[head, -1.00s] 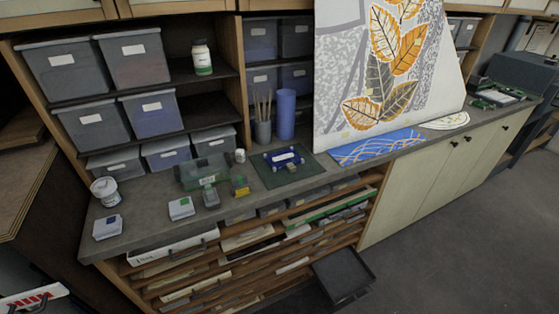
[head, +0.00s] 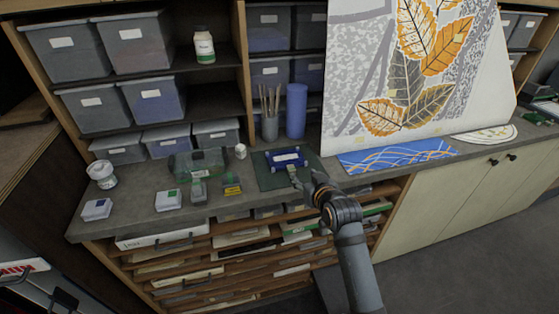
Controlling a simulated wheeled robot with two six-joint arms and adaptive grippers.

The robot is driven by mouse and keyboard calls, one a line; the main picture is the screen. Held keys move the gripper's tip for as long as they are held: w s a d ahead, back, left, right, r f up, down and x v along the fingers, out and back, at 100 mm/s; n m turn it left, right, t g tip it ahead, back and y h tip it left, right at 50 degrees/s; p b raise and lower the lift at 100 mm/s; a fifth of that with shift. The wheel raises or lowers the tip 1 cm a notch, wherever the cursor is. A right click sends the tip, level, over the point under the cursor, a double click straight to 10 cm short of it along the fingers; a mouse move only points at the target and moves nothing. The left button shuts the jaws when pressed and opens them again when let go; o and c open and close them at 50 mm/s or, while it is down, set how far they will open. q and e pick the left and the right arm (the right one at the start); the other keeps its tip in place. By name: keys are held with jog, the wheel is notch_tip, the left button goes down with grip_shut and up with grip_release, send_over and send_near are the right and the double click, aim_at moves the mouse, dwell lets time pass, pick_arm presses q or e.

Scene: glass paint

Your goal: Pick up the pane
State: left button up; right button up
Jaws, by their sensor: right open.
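A small pane in a blue frame (head: 287,157) lies on a dark green mat (head: 268,180) on the counter. Its middle looks pale or clear. A small pale block (head: 292,172) sits at the mat's front, partly behind my right gripper. My right gripper (head: 304,177) is open at the mat's front right edge, just in front of the blue frame. It looks empty and apart from the frame. My left gripper is not in view.
Brushes in a grey cup (head: 270,127) and a blue cylinder (head: 296,112) stand behind the mat. A clear green-tinted box (head: 198,164), a small white jar (head: 240,151) and small blocks are to the left. A large leaf-painted panel (head: 370,70) leans at the right.

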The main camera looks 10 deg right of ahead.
aim_at(293, 171)
jog(key=x, duration=0.4)
jog(key=shift+w+a+f+p, duration=0.1)
jog(key=shift+w+a+p, duration=0.05)
jog(key=shift+p, duration=0.25)
jog(key=shift+w+f, duration=0.15)
jog(key=shift+w, duration=0.15)
jog(key=shift+w+f, duration=0.2)
jog(key=w+f, duration=0.1)
jog(key=w, duration=0.1)
jog(key=w+f+p, duration=0.1)
jog(key=w+f, duration=0.1)
jog(key=shift+a+p, duration=0.25)
jog(key=shift+p, duration=0.05)
jog(key=shift+s+r, duration=0.1)
jog(key=shift+r, duration=0.05)
jog(key=shift+c, duration=1.1)
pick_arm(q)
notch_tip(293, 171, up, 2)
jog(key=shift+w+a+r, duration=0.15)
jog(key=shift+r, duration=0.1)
pick_arm(e)
grip_shut()
